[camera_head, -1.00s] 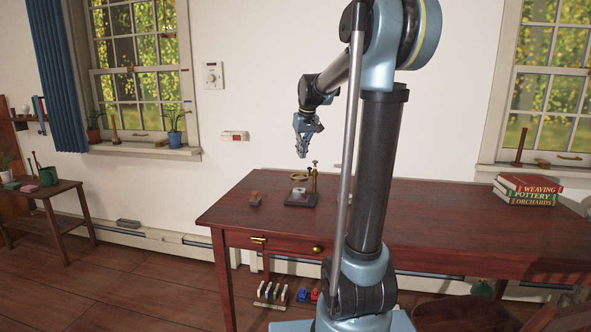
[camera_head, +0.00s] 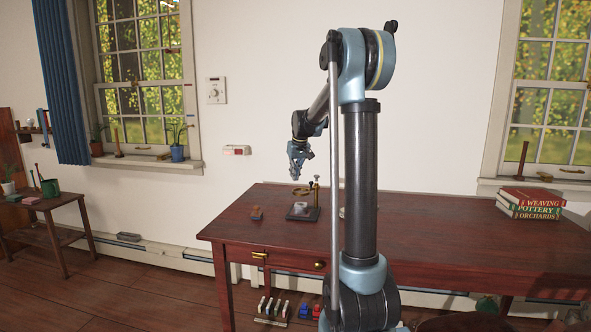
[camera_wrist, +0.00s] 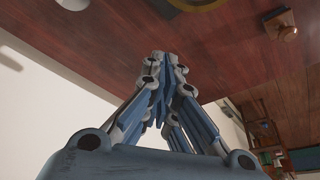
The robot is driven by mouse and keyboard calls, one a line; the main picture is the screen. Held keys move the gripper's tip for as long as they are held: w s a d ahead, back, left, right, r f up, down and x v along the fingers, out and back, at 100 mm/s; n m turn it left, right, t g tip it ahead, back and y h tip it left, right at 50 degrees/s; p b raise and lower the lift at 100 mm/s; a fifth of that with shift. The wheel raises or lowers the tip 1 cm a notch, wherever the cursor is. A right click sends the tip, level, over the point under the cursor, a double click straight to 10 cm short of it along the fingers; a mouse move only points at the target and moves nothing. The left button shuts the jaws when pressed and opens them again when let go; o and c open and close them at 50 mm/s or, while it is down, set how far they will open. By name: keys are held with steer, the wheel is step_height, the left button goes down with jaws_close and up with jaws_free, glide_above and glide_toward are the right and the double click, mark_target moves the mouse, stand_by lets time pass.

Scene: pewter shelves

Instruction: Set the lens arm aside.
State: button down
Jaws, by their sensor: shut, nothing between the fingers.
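A brass ring (camera_head: 302,191), which looks like the lens arm, sits level beside a thin brass post (camera_head: 316,196) above a dark square base (camera_head: 302,215). A small pale object (camera_head: 299,208) is on that base. Part of a yellowish curved rim shows at the top of the wrist view (camera_wrist: 205,4). My gripper (camera_head: 295,179) hangs just above and slightly left of the ring, apart from it as far as I can see. Its fingertips are together and empty in the wrist view (camera_wrist: 163,58). Whether the ring still joins the post is too small to tell.
Stacked books (camera_head: 530,203) stand at the far right. My arm hides part of the desk's middle. The desk between arm and books is clear.

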steer(key=shift+s+d+f, duration=0.25)
steer(key=shift+s+f, duration=0.35)
steer(key=shift+s, duration=0.15)
steer(key=shift+s+d+f, duration=0.2)
steer(key=shift+s+f, duration=0.4)
steer(key=shift+s, duration=0.15)
steer(key=shift+a, duration=0.1)
steer(key=shift+s+n, duration=0.25)
steer(key=shift+n, duration=0.15)
